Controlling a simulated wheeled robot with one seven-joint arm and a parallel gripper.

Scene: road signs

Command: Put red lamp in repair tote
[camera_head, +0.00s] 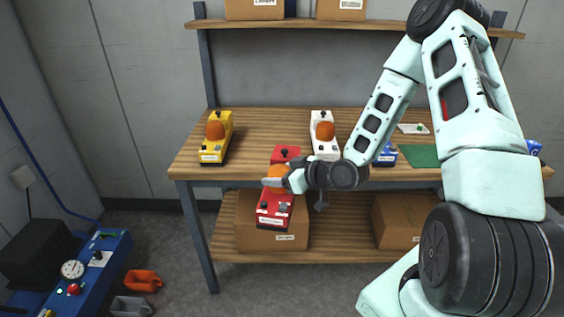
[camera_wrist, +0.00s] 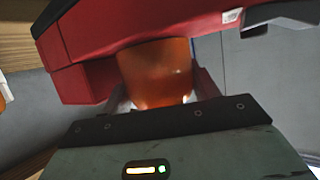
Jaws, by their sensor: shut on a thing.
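The red lamp (camera_head: 273,207) has a red body and an orange dome. My gripper (camera_head: 277,182) is shut on its dome and holds it up in front of the table's front edge, tilted. In the wrist view the orange dome (camera_wrist: 158,72) sits between the fingers, with the red body (camera_wrist: 130,25) beyond it. The repair tote cannot be told for sure. A small orange-red bin (camera_head: 143,281) and a grey bin (camera_head: 130,306) stand on the floor at lower left, with no readable label.
A yellow lamp (camera_head: 216,137) and a white lamp (camera_head: 324,135) stand on the wooden table (camera_head: 268,124). A blue device (camera_head: 386,155) and a green mat (camera_head: 420,156) lie to the right. A blue machine (camera_head: 88,272) stands at lower left.

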